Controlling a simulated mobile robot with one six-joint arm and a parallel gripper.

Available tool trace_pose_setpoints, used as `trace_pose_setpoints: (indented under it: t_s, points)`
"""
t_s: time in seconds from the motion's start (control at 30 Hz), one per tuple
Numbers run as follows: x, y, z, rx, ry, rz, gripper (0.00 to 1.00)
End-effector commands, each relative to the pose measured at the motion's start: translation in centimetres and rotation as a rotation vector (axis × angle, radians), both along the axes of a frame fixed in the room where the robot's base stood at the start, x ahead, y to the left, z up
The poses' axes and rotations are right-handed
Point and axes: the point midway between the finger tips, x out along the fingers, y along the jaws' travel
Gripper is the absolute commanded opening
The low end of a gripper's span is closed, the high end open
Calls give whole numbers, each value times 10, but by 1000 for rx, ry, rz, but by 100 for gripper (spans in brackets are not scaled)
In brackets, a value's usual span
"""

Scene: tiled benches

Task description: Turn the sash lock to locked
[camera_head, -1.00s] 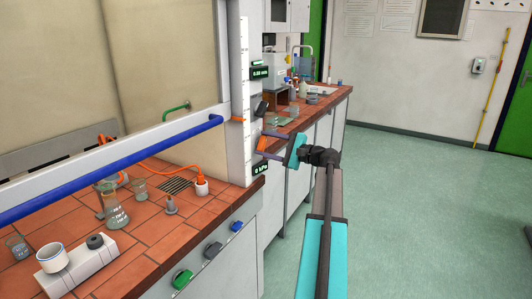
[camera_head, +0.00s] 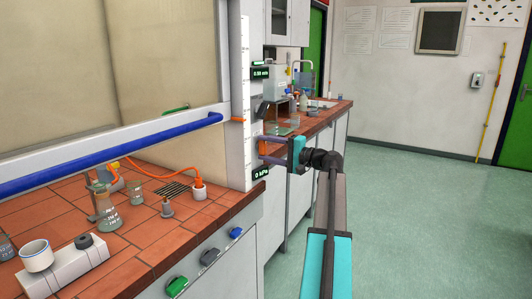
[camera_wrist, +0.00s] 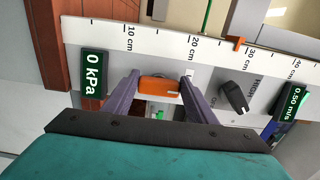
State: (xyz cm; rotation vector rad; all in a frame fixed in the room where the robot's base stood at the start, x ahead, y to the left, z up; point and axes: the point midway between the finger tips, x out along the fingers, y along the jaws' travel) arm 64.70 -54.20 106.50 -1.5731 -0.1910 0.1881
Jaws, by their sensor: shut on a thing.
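An orange handle (camera_wrist: 158,88), which I take to be the sash lock, sits on the white post of the fume cupboard. In the wrist view its long side lies roughly along the post's centimetre scale. My gripper (camera_wrist: 160,80) has one purple finger at each end of the handle and is shut on it. In the head view my gripper (camera_head: 266,149) reaches the post from the right, and its fingers partly hide the handle. The glass sash with its blue bar (camera_head: 120,155) stands partly raised to the left.
A black knob (camera_wrist: 234,97) sits close to my fingers on the same post. Displays reading 0 kPa (camera_wrist: 92,78) and 0.50 m/s (camera_wrist: 291,104) flank them. Glassware (camera_head: 107,210) stands on the tiled bench at left. The floor (camera_head: 430,210) at right is clear.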

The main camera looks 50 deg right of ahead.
Motion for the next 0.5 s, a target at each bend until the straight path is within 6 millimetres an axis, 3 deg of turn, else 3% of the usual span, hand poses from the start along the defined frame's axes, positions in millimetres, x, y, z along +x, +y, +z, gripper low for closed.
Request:
trace_pose_setpoints:
  t_s: [0.33,0.37,0.47,0.5]
  points:
    - [-1,1,-1,-8,1,2,29]
    - [-1,0,-1,-8,1,2,53]
    - [0,0,-1,-7,2,2,70]
    - [0,0,-1,-6,1,1,70]
